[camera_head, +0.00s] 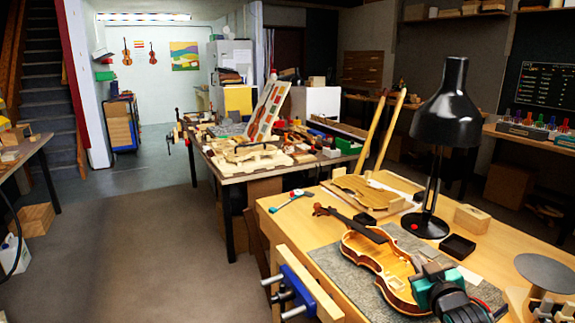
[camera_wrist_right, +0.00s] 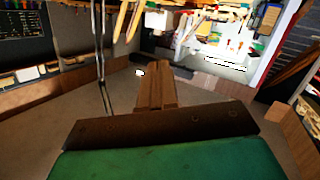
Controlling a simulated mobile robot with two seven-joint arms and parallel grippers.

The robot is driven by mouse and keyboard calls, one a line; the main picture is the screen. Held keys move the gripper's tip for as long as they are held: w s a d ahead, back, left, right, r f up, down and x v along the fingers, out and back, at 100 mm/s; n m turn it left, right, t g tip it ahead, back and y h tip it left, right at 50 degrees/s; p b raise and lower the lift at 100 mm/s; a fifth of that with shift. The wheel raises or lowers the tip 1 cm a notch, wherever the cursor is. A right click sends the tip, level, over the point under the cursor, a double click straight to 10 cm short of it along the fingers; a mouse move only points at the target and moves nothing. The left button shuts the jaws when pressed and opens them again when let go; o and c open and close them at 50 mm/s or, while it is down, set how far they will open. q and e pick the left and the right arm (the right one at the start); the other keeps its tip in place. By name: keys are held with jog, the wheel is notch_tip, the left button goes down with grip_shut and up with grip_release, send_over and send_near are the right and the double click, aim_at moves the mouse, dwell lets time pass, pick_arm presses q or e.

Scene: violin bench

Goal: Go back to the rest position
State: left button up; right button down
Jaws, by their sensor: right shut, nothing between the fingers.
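My right gripper (camera_head: 428,264) is at the lower right of the head view, with its green and black body in front of the violin. In the right wrist view its two brown fingers (camera_wrist_right: 155,92) are together, with nothing between them. They point out over open floor. The violin body (camera_head: 372,254) lies on a grey mat (camera_head: 330,262) on the bench, its inside showing and its neck toward the far left. The gripper hides part of its near right end; whether they touch I cannot tell. My left gripper is not in view.
A black desk lamp (camera_head: 447,115) stands on the bench (camera_head: 290,213) behind the violin. A dark tray (camera_head: 457,247), a wooden block (camera_head: 472,219) and a round grey disc (camera_head: 545,272) lie nearby. A blue vise (camera_head: 292,290) is at the front left. The floor (camera_head: 150,230) at left is clear.

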jog(key=s+a+f+g, duration=0.1)
jog(key=s+a+f, duration=0.3)
jog(key=s, duration=0.6)
jog(key=s+a+f+g+y, duration=0.1)
jog(key=s+a+f, duration=0.3)
jog(key=s+f, duration=0.4)
jog(key=s+a+f+g+y, duration=0.1)
jog(key=s+a+f+g, duration=0.2)
jog(key=s, duration=1)
notch_tip(320, 180, down, 3)
jog(key=shift+a+f+m, duration=0.1)
jog(key=shift+a+m, duration=0.3)
jog(key=shift+a, duration=0.1)
jog(key=shift+d, duration=0.15)
